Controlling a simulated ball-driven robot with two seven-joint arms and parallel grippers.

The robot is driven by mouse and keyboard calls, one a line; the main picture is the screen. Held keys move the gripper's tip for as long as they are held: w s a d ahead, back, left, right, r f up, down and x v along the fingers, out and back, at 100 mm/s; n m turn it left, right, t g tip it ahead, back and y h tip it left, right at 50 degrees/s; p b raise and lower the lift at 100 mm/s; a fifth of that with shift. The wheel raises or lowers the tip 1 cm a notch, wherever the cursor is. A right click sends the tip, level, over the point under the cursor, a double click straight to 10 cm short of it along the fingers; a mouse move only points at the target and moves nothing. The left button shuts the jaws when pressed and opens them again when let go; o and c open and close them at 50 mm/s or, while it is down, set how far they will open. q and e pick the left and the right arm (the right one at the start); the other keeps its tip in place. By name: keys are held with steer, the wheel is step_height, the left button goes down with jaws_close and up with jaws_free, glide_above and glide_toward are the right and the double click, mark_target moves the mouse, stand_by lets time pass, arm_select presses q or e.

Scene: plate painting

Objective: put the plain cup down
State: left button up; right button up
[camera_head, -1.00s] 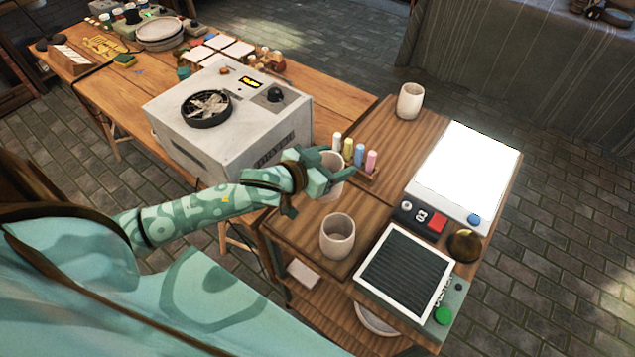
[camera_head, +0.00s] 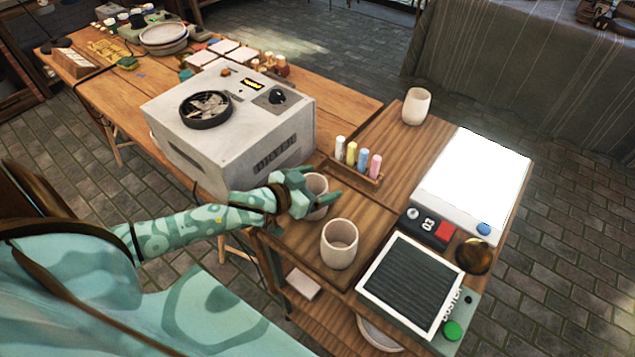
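My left gripper (camera_head: 310,196) is shut around a plain pale cup (camera_head: 317,184), one finger on each side. The cup is upright, over the left edge area of the dark wooden table, and partly hidden by the fingers. I cannot tell whether its base touches the wood. A second plain pale cup (camera_head: 339,246) stands upright and empty on the table, just right of and nearer than the held one. A third pale cup (camera_head: 416,107) stands at the table's far end. My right gripper is not in view.
A rack of coloured sticks (camera_head: 357,161) stands behind the held cup. A white glowing panel (camera_head: 472,180), a small box with a red button (camera_head: 428,229) and a dark ribbed pad (camera_head: 411,284) fill the right side. A grey machine (camera_head: 228,130) stands to the left.

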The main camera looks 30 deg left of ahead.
arm_select(q)
steer(key=shift+s+r, duration=0.1)
steer(key=p+v, duration=0.3)
steer(key=v, duration=0.8)
steer(key=shift+s, duration=0.4)
steer(key=shift+a+r, duration=0.1)
steer(key=shift+a, duration=0.05)
stand_by(0.7)
